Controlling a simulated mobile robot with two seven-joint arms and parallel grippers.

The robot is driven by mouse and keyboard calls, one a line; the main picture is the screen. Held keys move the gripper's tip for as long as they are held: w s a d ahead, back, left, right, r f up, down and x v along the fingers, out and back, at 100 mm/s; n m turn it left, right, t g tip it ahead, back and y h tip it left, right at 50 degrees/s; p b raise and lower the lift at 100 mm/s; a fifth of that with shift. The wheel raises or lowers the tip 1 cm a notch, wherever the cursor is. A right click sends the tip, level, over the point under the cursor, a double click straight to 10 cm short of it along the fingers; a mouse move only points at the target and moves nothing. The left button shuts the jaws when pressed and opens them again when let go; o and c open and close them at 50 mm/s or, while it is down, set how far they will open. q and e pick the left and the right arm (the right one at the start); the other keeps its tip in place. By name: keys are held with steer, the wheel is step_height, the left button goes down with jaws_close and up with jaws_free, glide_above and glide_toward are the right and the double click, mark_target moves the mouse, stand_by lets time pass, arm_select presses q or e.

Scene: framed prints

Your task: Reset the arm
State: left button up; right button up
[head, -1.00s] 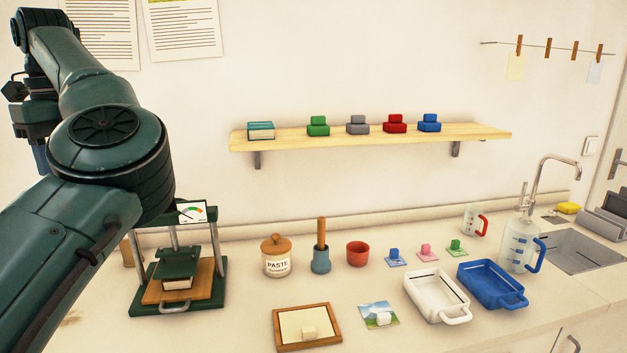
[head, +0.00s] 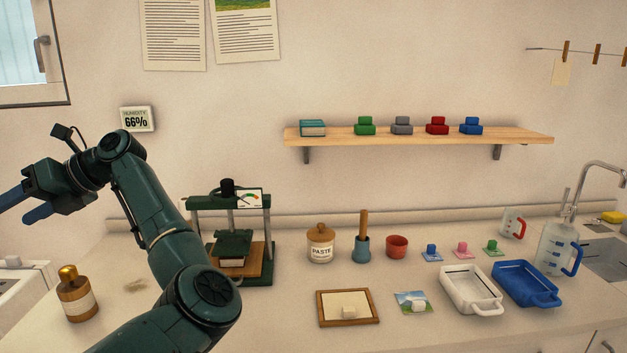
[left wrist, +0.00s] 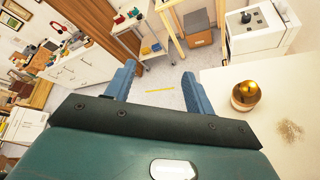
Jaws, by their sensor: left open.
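My left arm reaches in from the lower left of the head view. Its gripper (head: 22,204) is at the far left, above the counter's left end and pointing left. The blue fingers are apart with nothing between them. In the left wrist view the open fingers (left wrist: 158,88) frame bare floor, with a yellow strip (left wrist: 160,91) on it. My right gripper is in neither view.
A gold-capped bottle (head: 76,294) stands on the counter below the gripper. A green press (head: 232,262) stands right of my forearm. Further right are a paste jar (head: 321,245), a framed board (head: 348,308), a white tray (head: 470,290) and a blue tray (head: 525,285). A shelf (head: 350,138) hangs above.

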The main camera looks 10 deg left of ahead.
arm_select(q)
steer(key=w+d+r+m+t+y, duration=0.3)
steer(key=w+r+m+y, duration=0.15)
steer(key=m+y, duration=0.75)
steer(key=w+d+f+m+t+p, duration=0.1)
steer(key=w+d+f+m+t, duration=0.2)
steer(key=m+t, duration=0.5)
steer(key=w+d+f+m+t, duration=0.1)
steer(key=w+d+m+t, duration=0.1)
steer(key=d+m+t, duration=0.6)
steer(key=w+d+f+m+t+h+p, duration=0.1)
steer(key=d+f+m+t+h, duration=0.4)
steer(key=d+f+m+h, duration=0.35)
steer(key=w+d+f+m+t+h, duration=0.1)
steer(key=d+f+m+t+h, duration=0.4)
steer(key=f+m+h, duration=0.6)
steer(key=s+d+f+m+g+h, duration=0.3)
steer(key=s+d+f+m+g, duration=0.1)
steer(key=s+d+f, duration=0.4)
steer(key=s+d+f+m+g+h, duration=0.4)
steer(key=s+d+f+g, duration=0.3)
steer(key=s+f, duration=0.6)
steer(key=shift+s+d+p, duration=0.4)
steer(key=shift+s+d, duration=0.05)
steer(key=shift+d, duration=0.25)
